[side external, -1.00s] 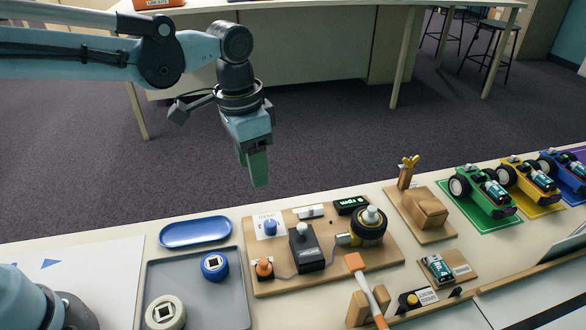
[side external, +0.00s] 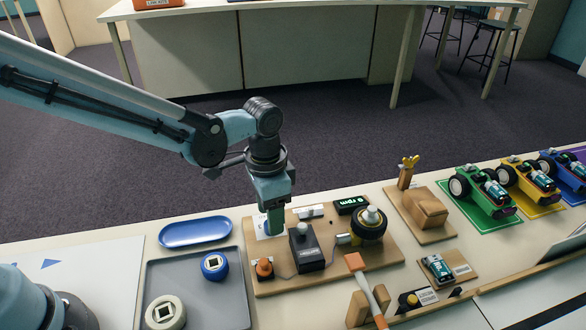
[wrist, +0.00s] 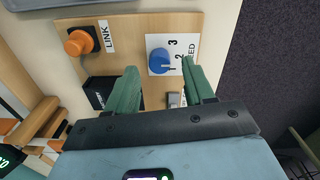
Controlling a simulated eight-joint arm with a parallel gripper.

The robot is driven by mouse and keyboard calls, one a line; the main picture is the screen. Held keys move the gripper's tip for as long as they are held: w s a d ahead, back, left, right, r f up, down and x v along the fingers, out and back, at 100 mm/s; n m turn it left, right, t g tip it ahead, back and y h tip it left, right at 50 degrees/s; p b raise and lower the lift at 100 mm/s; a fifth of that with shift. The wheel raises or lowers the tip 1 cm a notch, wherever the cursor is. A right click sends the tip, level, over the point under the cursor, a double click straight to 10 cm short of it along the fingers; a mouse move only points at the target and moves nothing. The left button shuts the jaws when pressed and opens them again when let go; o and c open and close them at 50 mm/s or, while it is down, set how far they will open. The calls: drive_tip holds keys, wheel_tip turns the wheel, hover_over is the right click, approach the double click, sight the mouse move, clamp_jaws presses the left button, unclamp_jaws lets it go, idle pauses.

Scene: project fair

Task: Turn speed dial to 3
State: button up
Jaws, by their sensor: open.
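The blue speed dial (wrist: 158,60) sits on a white card (wrist: 179,45) marked 1, 2, 3 on a wooden board (wrist: 128,40). Its pointer seems to face the 1, but the mark is small. In the side external view the dial is hidden behind my gripper, with only part of the card (side external: 260,228) showing. My gripper (wrist: 160,71) is open, its green fingers pointing down at the dial, one to each side of it in the wrist view. Whether they touch it cannot be told. In the side external view my gripper (side external: 275,229) is low over the board.
Beside the dial are an orange LINK knob (side external: 264,268), a black box (side external: 306,250), a wheel motor (side external: 370,222) and a display (side external: 351,205) reading 0 rpm. A grey tray (side external: 232,300) and a blue dish (side external: 195,231) lie left. An orange-tipped stick (side external: 355,263) leans in front.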

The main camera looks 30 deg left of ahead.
drive_tip(key=shift+f, duration=1.1)
drive_tip(key=shift+c, duration=0.5)
clamp_jaws()
